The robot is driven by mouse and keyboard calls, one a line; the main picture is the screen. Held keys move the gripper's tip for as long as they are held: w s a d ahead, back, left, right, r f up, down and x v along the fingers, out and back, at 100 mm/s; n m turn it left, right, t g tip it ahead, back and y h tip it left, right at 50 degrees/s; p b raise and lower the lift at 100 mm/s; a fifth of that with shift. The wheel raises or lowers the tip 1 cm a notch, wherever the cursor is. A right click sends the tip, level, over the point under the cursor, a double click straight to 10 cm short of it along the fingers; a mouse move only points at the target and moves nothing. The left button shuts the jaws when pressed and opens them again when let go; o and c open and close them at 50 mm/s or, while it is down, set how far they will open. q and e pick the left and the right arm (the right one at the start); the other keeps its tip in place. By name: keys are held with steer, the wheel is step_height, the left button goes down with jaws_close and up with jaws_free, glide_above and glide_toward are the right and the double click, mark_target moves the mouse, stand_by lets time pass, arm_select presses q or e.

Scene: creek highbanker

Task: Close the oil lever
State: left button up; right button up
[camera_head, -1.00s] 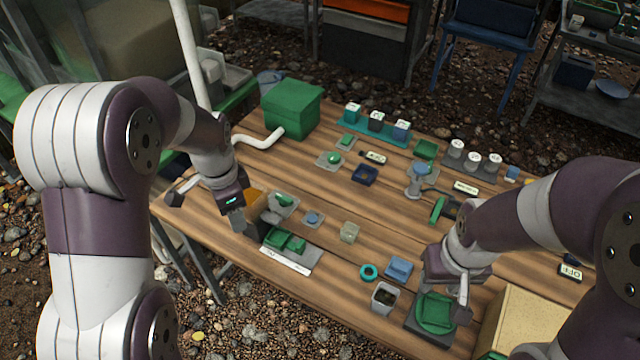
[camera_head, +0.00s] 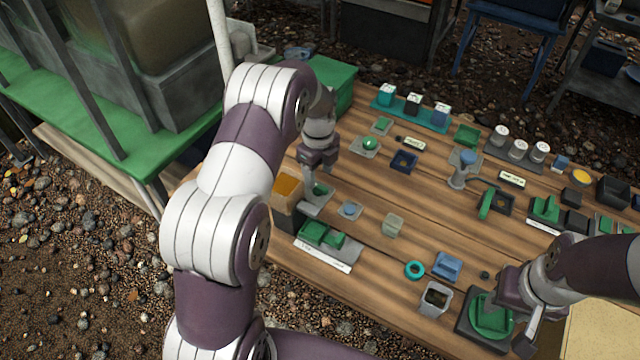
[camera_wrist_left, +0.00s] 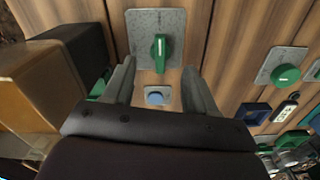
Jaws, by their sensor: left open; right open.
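A green lever (camera_wrist_left: 159,48) sits on a grey speckled plate (camera_wrist_left: 138,20) beside an amber-filled container (camera_wrist_left: 22,92); I take it as the oil lever, though no label on it is readable. Its handle lies along the picture's vertical in the left wrist view. In the head view the lever (camera_head: 320,189) is partly hidden by my left gripper (camera_head: 318,172). The left gripper (camera_wrist_left: 158,68) is open, pointed at the plate, with a finger to each side of the handle; contact cannot be told. My right gripper (camera_head: 516,315) is open at a green round part (camera_head: 488,318) on a dark base.
A blue button plate (camera_wrist_left: 157,96) lies close to the lever. A green block tray (camera_head: 325,246) with a white label is in front. The amber container (camera_head: 288,186) stands left of the left gripper. A green box (camera_head: 335,78) is behind.

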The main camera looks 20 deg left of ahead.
mark_target(319, 185)
arm_select(q)
step_height(319, 185, down, 5)
steer(key=shift+r, duration=0.1)
steer(key=shift+c, duration=0.3)
steer(key=c, duration=1)
steer(key=n+p, duration=0.1)
steer(key=n, duration=0.2)
steer(key=shift+n, duration=0.4)
steer(key=n+p, duration=0.1)
steer(key=n, duration=0.3)
steer(key=shift+n+p, duration=0.3)
steer(key=shift+n, duration=0.1)
steer(key=shift+w, duration=0.1)
